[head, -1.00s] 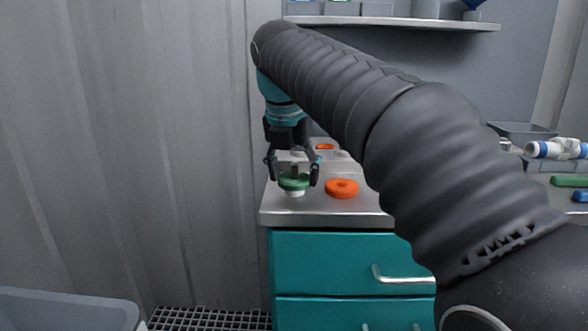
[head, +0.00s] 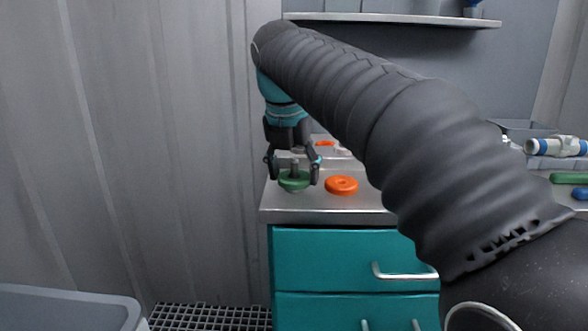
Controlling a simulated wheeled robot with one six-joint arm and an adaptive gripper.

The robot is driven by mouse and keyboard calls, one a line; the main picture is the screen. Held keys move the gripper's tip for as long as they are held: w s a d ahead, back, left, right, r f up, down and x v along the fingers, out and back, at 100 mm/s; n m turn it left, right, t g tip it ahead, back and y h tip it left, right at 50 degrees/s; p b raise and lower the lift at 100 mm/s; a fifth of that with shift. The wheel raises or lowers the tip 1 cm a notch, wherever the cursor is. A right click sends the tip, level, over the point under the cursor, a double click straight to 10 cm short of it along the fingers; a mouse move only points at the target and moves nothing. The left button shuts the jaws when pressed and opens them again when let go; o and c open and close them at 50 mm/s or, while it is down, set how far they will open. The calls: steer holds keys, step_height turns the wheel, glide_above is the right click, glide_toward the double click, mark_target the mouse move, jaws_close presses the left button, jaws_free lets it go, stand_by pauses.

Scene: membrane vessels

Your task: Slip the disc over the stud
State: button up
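A green disc (head: 294,183) sits low at the left front of the metal worktop in the head view. A grey stud (head: 295,168) rises from its middle, so the disc appears to be around the stud. My gripper (head: 293,173) points down over them, one finger on each side. The fingers are wide apart and seem clear of the disc's rim, so it looks open. The stud's base is hidden by the disc.
An orange ring-shaped disc (head: 341,185) lies just right of the green disc. Another orange piece (head: 324,144) is farther back. The worktop (head: 300,216) tops a teal drawer cabinet (head: 330,259). My arm hides the worktop's middle.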

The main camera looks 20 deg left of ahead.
steer(key=o, duration=0.4)
steer(key=shift+c, duration=0.2)
steer(key=v, duration=1.2)
